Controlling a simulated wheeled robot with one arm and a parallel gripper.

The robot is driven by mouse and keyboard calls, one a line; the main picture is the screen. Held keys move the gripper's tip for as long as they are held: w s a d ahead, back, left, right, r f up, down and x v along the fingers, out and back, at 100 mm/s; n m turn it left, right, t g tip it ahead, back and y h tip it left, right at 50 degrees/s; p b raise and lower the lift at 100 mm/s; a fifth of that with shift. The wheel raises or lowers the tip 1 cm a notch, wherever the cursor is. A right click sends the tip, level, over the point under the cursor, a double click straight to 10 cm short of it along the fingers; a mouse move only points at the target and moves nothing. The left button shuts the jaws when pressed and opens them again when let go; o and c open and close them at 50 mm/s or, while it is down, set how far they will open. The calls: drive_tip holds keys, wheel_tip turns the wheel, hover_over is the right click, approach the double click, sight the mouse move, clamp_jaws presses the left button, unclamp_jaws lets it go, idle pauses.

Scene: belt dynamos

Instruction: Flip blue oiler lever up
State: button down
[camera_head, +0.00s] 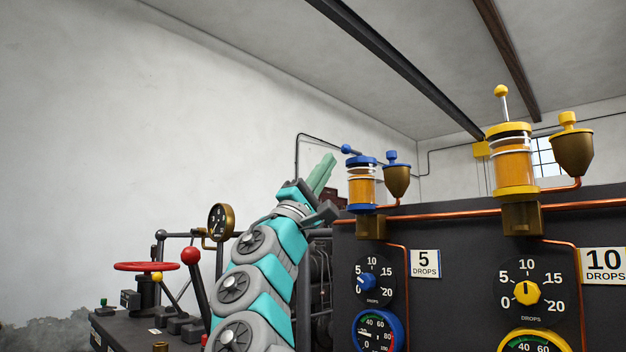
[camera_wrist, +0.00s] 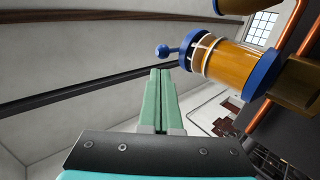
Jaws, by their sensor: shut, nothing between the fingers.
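The blue oiler (camera_head: 362,187) has an amber glass body between blue caps and stands on the dark panel's top edge. Its blue ball-tipped lever (camera_head: 347,149) points out to the left from the top cap, lying over rather than upright. In the wrist view the lever's ball (camera_wrist: 162,51) sticks out left of the oiler (camera_wrist: 228,64). My gripper (camera_head: 328,160) is shut and empty, its green fingers pointing up just left of the lever ball. In the wrist view the fingertips (camera_wrist: 160,73) appear just below the ball; contact cannot be told.
A yellow oiler (camera_head: 515,160) with its lever upright stands to the right. A brass cup with a blue top (camera_head: 397,178) sits beside the blue oiler. Copper pipe (camera_head: 450,216) runs along the panel. A red handwheel (camera_head: 146,267) and red-knobbed lever (camera_head: 191,256) are at left.

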drive_tip(key=shift+d+r, duration=0.3)
drive_tip(key=shift+d, duration=0.2)
drive_tip(key=shift+r+p, duration=0.15)
drive_tip(key=shift+p, duration=0.15)
